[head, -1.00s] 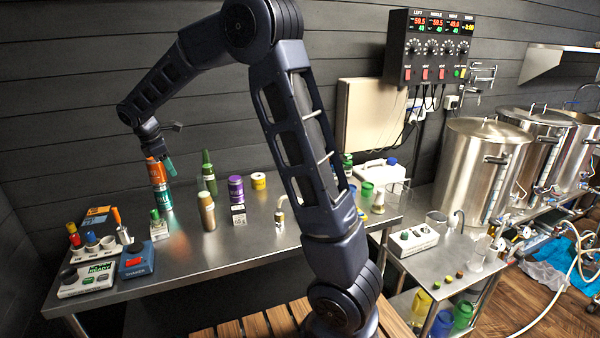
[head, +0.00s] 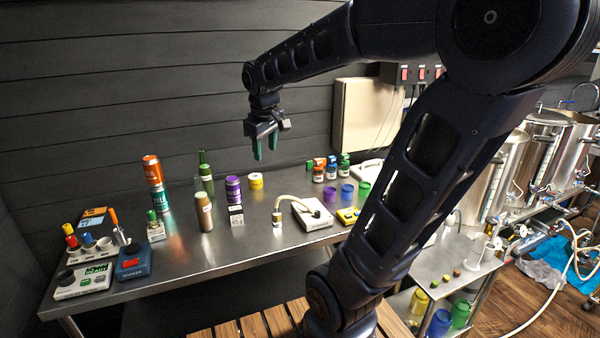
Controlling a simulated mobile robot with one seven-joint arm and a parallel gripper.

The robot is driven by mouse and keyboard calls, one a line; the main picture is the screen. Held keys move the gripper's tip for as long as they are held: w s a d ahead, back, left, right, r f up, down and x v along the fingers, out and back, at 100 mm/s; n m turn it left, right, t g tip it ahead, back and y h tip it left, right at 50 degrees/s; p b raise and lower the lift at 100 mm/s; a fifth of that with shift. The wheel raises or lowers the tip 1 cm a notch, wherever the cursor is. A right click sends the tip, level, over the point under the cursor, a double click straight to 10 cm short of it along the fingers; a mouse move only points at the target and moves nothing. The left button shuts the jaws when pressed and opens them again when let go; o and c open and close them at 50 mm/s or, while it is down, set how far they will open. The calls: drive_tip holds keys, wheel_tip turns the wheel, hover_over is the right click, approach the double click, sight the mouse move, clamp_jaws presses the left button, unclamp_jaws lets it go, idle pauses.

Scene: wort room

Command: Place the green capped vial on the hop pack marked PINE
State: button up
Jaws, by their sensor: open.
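My gripper (head: 265,148) is open and empty, fingers pointing down, in the air above the back of the steel table (head: 240,255). A small item with a green cap (head: 152,215) stands at the left by a pale block; it may be the green capped vial. Several small capped bottles (head: 331,173) stand at the back right, one with a green top (head: 345,167). I cannot tell for certain which is the vial. No PINE marking is readable; an orange can (head: 152,170) stands on a teal can (head: 160,198), their lettering too small to read surely.
A green bottle (head: 206,178), a purple can (head: 233,189), a yellow roll (head: 256,181) and a tan-topped bottle (head: 204,212) stand mid-table. A blue shaker (head: 133,262) sits front left. The table's front middle is clear.

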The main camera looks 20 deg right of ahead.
drive_tip(key=s+d+f+m, duration=0.1)
drive_tip(key=s+d+m, duration=0.1)
drive_tip(key=s, duration=0.4)
drive_tip(key=s+d+f+m+t, duration=0.1)
drive_tip(key=s+d+f+m, duration=0.1)
drive_tip(key=s, duration=0.4)
drive_tip(key=shift+d+f+m+y, duration=0.3)
drive_tip(key=shift+d+m, duration=0.5)
drive_tip(key=shift+m, duration=0.4)
